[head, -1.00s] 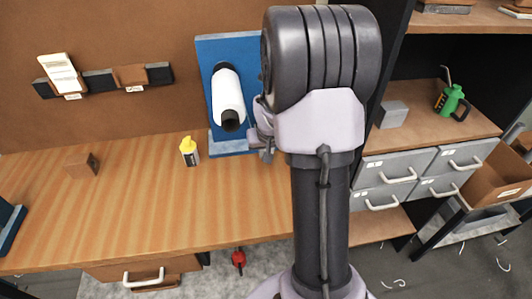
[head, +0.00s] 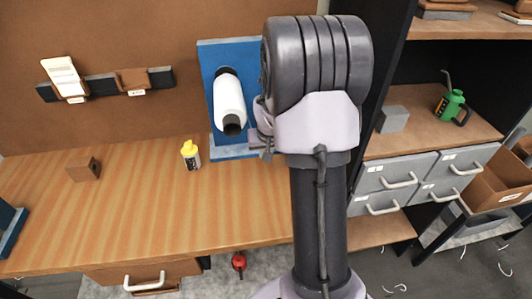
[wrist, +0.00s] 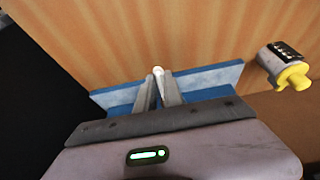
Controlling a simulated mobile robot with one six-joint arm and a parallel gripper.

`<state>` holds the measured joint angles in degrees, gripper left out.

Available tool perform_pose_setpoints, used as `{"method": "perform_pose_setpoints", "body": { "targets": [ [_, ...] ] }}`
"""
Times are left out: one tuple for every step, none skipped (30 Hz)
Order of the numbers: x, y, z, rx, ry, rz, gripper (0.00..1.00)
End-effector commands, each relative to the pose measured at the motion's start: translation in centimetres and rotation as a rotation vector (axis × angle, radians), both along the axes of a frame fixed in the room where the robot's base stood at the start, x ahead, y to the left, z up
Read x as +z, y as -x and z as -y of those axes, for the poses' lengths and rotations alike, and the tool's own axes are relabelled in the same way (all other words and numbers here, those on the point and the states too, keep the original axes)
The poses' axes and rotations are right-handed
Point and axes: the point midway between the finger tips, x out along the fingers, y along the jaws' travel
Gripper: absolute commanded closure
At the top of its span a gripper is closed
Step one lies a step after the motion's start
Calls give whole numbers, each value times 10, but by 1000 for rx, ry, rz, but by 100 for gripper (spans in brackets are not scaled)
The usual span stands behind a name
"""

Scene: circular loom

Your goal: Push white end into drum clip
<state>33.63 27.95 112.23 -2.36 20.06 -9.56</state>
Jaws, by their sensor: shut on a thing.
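The white drum (head: 229,100) with a dark end sits in front of an upright blue board (head: 245,75) on the bench. In the wrist view, my gripper (wrist: 161,80) is shut on a small white end (wrist: 158,70), whose rounded tip shows between the fingertips. Blue base strips (wrist: 215,78) lie behind and to both sides of the fingers. The drum clip cannot be made out in either view. In the head view, my arm covers the right part of the blue board and hides the fingers.
A brown block (head: 84,166) lies farther left. The bench top (head: 130,210) between them is mostly clear. Shelves and grey drawers (head: 385,180) stand right of my arm.

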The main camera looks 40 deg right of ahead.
Motion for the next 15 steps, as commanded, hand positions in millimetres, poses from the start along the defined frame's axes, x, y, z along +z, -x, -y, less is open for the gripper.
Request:
{"method": "perform_pose_setpoints", "body": {
  "targets": [
    [0,-1,1,0,0,0,100],
    [0,-2,1,0,0,0,100],
    [0,-3,2,0,-1,-1,100],
    [0,-4,2,0,-1,-1,100],
    [0,-4,3,0,-1,-1,100],
    [0,-5,3,0,-1,-1,100],
    [0,-6,4,0,-1,-1,100],
    [0,-7,4,0,0,0,100],
    [0,-8,5,0,0,0,100],
    [0,-9,6,0,1,1,100],
    [0,-9,5,1,1,1,83],
    [0,-9,5,0,0,0,75],
    [0,-9,5,1,0,0,69],
    [0,-9,5,1,0,0,63],
    [0,-9,5,1,0,0,63]
  ]
}}
